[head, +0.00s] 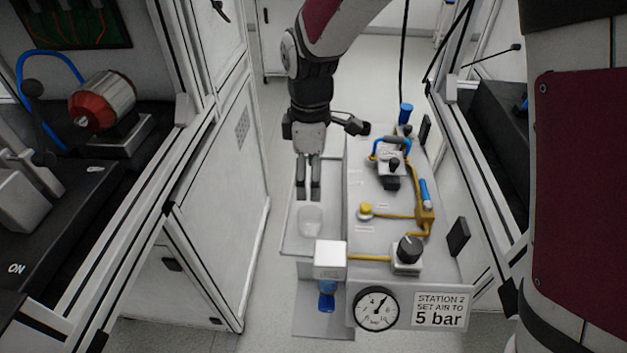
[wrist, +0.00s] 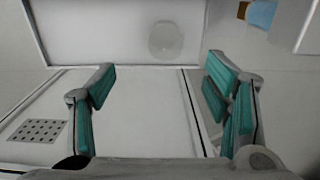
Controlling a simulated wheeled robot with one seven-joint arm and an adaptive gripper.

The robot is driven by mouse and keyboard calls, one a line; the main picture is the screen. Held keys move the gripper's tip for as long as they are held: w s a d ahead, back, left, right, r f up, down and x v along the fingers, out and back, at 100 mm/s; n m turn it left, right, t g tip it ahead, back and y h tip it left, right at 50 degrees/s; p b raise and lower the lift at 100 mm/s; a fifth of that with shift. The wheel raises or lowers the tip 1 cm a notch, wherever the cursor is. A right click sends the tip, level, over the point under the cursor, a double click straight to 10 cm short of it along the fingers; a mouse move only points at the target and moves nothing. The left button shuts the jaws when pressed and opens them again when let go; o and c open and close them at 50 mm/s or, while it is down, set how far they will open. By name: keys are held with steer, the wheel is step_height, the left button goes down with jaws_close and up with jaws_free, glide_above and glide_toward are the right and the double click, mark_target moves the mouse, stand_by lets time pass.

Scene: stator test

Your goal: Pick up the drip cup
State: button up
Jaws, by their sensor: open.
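The drip cup (head: 311,221) looks like a small, clear, translucent cup. It stands on the light grey shelf at the left side of the station panel in the head view. In the wrist view the cup (wrist: 165,40) shows as a faint round shape beyond the fingertips, a little right of centre. My gripper (head: 308,192) points down above the shelf, just behind the cup in the head view. Its two fingers with teal pads stand wide apart in the wrist view (wrist: 160,82). Nothing is between them, and the cup is apart from them.
A white block with a blue bowl (head: 327,298) stands just in front of the cup. The station panel (head: 375,238) with yellow pipes, a knob and a gauge (head: 376,309) is to the right. White cabinets (head: 215,190) flank the left. The shelf (head: 291,238) around the cup looks bare.

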steer(key=b, duration=0.2)
glide_toward(310, 218)
steer(key=shift+s+d+f, duration=0.2)
steer(key=shift+s+f, duration=0.6)
steer(key=shift+s, duration=0.05)
steer(key=shift+s+a+f+b, duration=0.15)
steer(key=shift+f+b, duration=0.5)
steer(key=shift+f, duration=0.7)
steer(key=shift+s+d+f+b, duration=0.15)
steer(key=shift+f+b, duration=0.45)
steer(key=shift+f, duration=0.7)
steer(key=shift+a, duration=0.1)
steer(key=c, duration=1.1)
